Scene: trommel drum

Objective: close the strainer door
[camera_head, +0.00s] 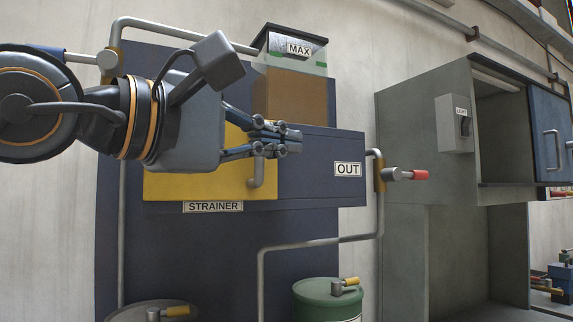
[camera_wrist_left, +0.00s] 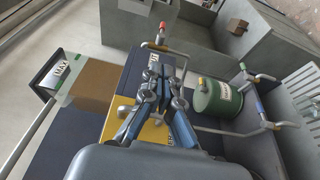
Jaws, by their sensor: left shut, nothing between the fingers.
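The strainer door is a yellow panel (camera_head: 205,187) on the front of the dark blue machine, above the STRAINER label (camera_head: 213,207). A grey bar handle (camera_head: 257,172) stands out near its right edge. My left gripper (camera_head: 290,142) is shut and empty, in front of the door's upper right part, near the handle. In the left wrist view the gripper (camera_wrist_left: 163,92) covers much of the yellow door (camera_wrist_left: 152,133). I cannot tell whether the fingers touch the door or how far the door stands open. My right gripper is in neither view.
An outlet valve with a red-tipped handle (camera_head: 412,174) sits right of the OUT label (camera_head: 347,169). A grey pipe (camera_head: 310,243) runs below it. A green drum (camera_head: 328,302) stands below. A grey cabinet (camera_head: 409,130) with a blue door (camera_head: 550,135) is at right.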

